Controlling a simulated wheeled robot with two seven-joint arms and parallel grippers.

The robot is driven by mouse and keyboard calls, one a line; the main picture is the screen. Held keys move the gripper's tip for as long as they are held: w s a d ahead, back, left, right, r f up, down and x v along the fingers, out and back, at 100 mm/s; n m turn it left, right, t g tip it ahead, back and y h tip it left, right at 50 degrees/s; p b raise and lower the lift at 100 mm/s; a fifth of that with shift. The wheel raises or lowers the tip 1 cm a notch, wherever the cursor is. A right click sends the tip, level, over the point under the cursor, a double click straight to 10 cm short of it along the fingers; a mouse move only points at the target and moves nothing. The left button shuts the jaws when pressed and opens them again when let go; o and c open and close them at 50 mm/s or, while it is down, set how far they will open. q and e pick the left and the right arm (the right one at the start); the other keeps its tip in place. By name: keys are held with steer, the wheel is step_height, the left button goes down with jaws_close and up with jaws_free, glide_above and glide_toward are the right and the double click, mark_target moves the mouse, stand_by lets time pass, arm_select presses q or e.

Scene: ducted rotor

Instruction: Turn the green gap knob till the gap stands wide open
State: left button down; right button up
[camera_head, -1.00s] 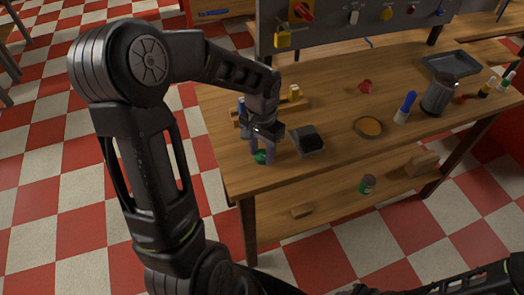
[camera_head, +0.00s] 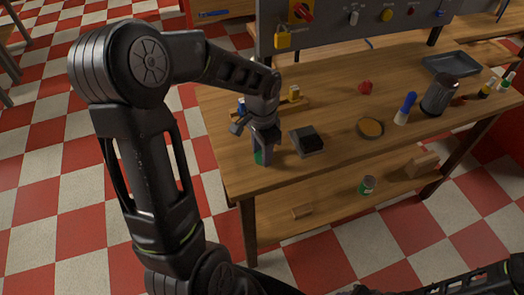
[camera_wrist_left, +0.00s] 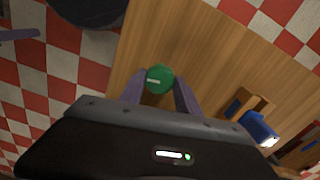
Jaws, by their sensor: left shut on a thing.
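The green gap knob (camera_wrist_left: 160,79) is a round green disc with a white line on its top in the left wrist view. The line lies nearly level across the picture. My left gripper (camera_wrist_left: 161,92) is shut on the knob, one finger on each side. In the head view my left gripper (camera_head: 263,158) points down at the near left part of the table and hides most of the knob; only a green sliver (camera_head: 258,157) shows. A grey box with a dark top (camera_head: 307,140) stands just right of it; I cannot tell whether the gap is there. My right gripper is not in view.
A wooden rack (camera_head: 294,97) with blue and yellow parts stands behind my left gripper. Farther right on the table (camera_head: 335,172) are a round dish (camera_head: 370,128), a blue-topped bottle (camera_head: 405,108) and a dark canister (camera_head: 438,95). A grey panel (camera_head: 345,28) rises behind.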

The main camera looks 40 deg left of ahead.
arm_select(q)
steer(key=c, duration=0.9)
jaws_free()
steer(key=shift+o, duration=0.2)
steer(key=shift+r, duration=0.1)
step_height(320, 180, up, 8)
steer(key=shift+f+b, duration=0.15)
steer(key=shift+b, duration=0.3)
steer(key=shift+f, duration=0.1)
